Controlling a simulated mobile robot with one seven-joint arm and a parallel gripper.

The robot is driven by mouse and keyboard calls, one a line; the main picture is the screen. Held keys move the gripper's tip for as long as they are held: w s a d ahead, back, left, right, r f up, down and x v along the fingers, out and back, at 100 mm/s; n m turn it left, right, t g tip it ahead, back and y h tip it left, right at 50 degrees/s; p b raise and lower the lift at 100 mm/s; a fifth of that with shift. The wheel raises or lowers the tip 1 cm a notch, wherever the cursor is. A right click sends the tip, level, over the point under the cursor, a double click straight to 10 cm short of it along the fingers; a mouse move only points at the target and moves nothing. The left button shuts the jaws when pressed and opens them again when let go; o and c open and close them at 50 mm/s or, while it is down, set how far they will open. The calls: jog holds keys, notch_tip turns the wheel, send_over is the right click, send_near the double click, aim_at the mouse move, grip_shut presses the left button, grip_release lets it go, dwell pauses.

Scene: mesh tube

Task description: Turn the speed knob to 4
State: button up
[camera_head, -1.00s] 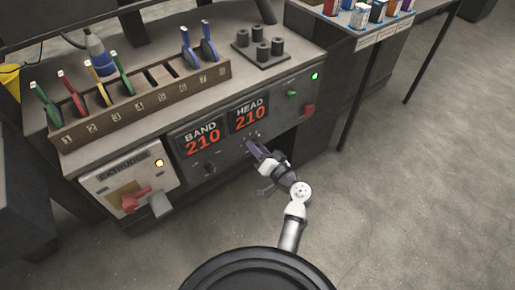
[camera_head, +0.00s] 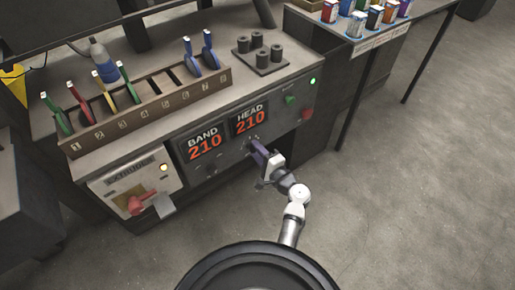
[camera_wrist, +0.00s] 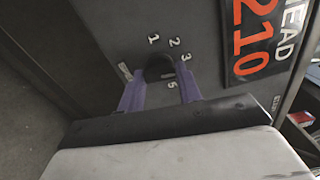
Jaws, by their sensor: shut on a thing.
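The speed knob (camera_wrist: 158,68) is a small dark knob on the grey machine front, ringed by white numbers; 1, 2, 3 and 5 show in the wrist view. My gripper (camera_wrist: 160,84) has its two purple fingers on either side of the knob, shut on it. The number 4 is not clearly visible, and I cannot read where the knob points. In the head view my gripper (camera_head: 256,148) reaches the panel just below the HEAD display (camera_head: 250,117), and hides the knob.
A BAND display (camera_head: 203,143) reads 210, with another dark knob (camera_head: 211,170) below it. A green button (camera_head: 290,100) and a red one (camera_head: 307,114) sit right of the displays. The floor in front is clear.

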jog(key=shift+m+p, duration=1.7)
jog(key=shift+m, duration=1.4)
jog(key=o, duration=1)
jog(key=b+v, duration=0.2)
jog(key=v, duration=1.2)
